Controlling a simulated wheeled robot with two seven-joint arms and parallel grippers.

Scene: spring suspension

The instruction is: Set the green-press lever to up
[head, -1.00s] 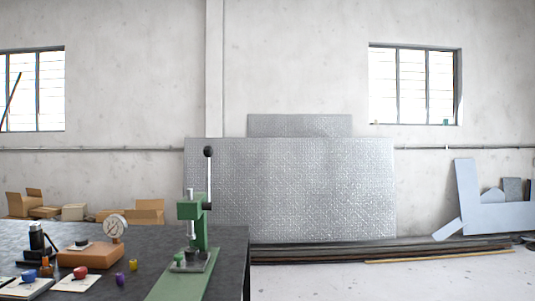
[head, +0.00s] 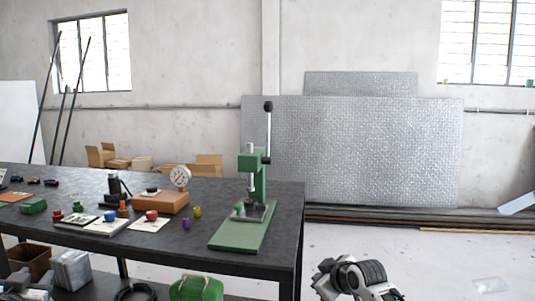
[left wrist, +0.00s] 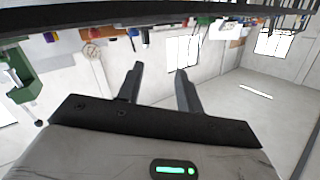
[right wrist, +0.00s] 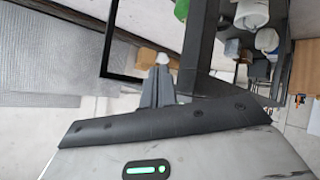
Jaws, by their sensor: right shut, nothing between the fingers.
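The green press (head: 252,178) stands on a green base plate near the right end of the dark workbench (head: 285,205). Its lever (head: 268,125) is a thin rod with a black knob, pointing straight up on the press's right side. Part of the press (left wrist: 18,72) shows upside down at the left edge of the left wrist view. My left gripper (left wrist: 160,72) is open and empty, apart from the press. My right gripper (right wrist: 157,76) is shut and empty, away from the press. One of my arms shows low right in the head view; its fingertips are not visible there.
A dial gauge (head: 180,177) on a wooden block (head: 160,201) stands left of the press. Small coloured parts and cards lie further left. A green toolbox (head: 197,288) sits below the bench. The floor (head: 440,262) right of the bench is mostly clear.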

